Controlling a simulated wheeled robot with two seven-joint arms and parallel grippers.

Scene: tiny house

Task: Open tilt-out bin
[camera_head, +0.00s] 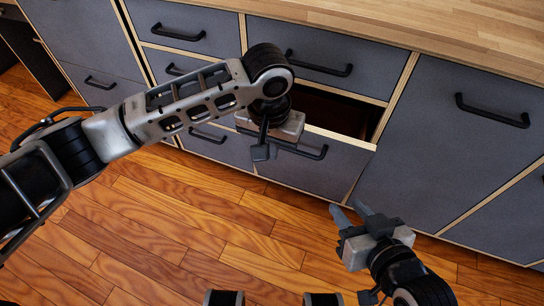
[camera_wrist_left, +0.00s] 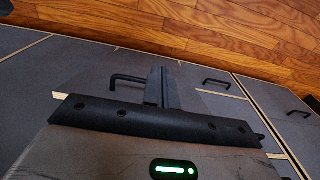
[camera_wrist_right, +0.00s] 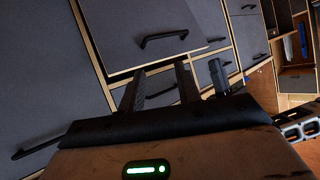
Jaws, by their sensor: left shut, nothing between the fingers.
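The tilt-out bin is the grey panel (camera_head: 325,163) in the lower middle of the cabinet. Its top edge leans out, and a dark gap shows behind it. Its black bar handle (camera_head: 305,152) is on the front. My left gripper (camera_head: 262,152) is shut and empty, pointing down beside the left end of the handle. In the left wrist view its fingers (camera_wrist_left: 162,85) are together, with a black handle (camera_wrist_left: 127,78) just left of them. My right gripper (camera_head: 352,210) is open and empty, low in front of the cabinet. Its spread fingers show in the right wrist view (camera_wrist_right: 162,85).
A closed drawer (camera_head: 320,50) is above the bin, under the wooden countertop (camera_head: 440,25). A large grey front (camera_head: 450,135) with a black handle is on the right. Other drawers (camera_head: 185,28) are on the left. The wood floor (camera_head: 190,220) in front is clear.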

